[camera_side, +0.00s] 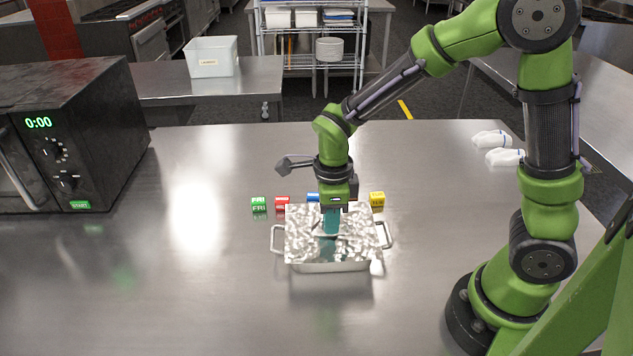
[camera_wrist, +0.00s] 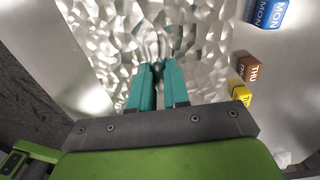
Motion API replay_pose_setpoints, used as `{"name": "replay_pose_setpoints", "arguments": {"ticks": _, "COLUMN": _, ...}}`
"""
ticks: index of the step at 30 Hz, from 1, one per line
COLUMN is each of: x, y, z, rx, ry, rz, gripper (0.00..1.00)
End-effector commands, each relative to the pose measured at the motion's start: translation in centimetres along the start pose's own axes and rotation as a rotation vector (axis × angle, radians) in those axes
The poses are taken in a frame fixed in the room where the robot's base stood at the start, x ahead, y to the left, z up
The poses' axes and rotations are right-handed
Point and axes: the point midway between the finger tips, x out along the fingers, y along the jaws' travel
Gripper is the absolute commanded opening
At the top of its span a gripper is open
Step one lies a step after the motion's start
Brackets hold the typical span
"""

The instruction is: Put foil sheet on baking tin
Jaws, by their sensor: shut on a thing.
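The foil sheet (camera_side: 305,247) is a crinkled silver square. In the side view it lies over the top of the baking tin (camera_side: 330,267), covering its opening. The tin's front wall and its two side handles show below and beside the foil. My gripper (camera_side: 331,229) points down at the middle of the foil, with teal fingers. In the wrist view the fingertips (camera_wrist: 158,66) are close together on a pinched fold of the foil (camera_wrist: 205,50). The tin's inside is hidden by the foil.
Small day-marked cubes stand behind the tin: green (camera_side: 259,204), red (camera_side: 282,202), blue (camera_side: 313,197) and yellow (camera_side: 377,199). A brown cube (camera_wrist: 245,66) shows in the wrist view. A black microwave (camera_side: 70,135) stands at the left. White items (camera_side: 505,157) lie at the right back. The front table is clear.

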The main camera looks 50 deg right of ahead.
Motion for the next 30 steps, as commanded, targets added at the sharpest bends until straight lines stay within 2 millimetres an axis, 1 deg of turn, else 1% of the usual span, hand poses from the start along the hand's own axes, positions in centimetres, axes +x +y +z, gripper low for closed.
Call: {"name": "replay_pose_setpoints", "arguments": {"ticks": 30, "x": 0.61, "y": 0.01, "z": -0.01, "rx": 0.0, "ry": 0.0, "rz": 0.001, "gripper": 0.0}}
